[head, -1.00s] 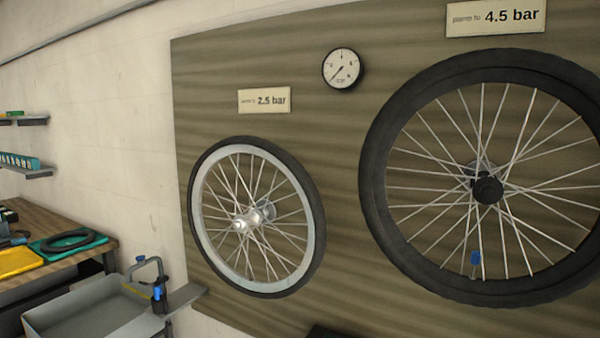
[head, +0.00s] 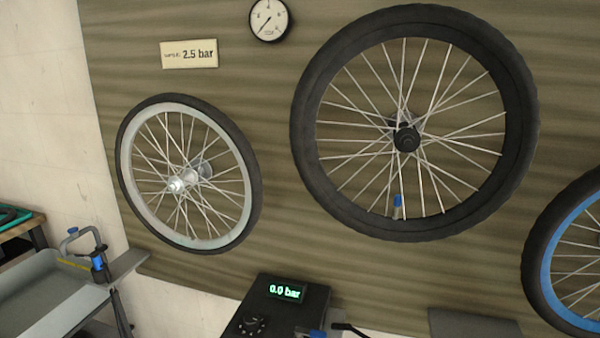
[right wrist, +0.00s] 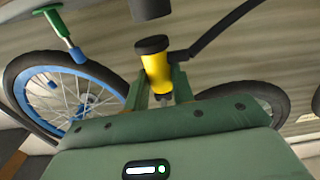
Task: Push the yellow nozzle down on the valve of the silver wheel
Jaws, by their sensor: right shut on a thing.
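The silver wheel (head: 180,183) hangs on the striped board at the left of the head view, with a black tyre and a silver rim and hub. I cannot make out its valve. In the right wrist view my right gripper (right wrist: 160,92) is shut on the yellow nozzle (right wrist: 156,72), which has a black cap and a black arm or hose at its upper right. The nozzle appears apart from any wheel. My right gripper cannot be made out in the head view. My left gripper is not in view.
A black wheel (head: 407,138) with a blue-capped valve (head: 397,201) hangs centre right, and a blue-rimmed wheel (head: 560,270) at the right edge. A pump box (head: 283,310) reads 0.0 bar below. A grey tray (head: 45,290) with a clamp (head: 97,262) stands lower left.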

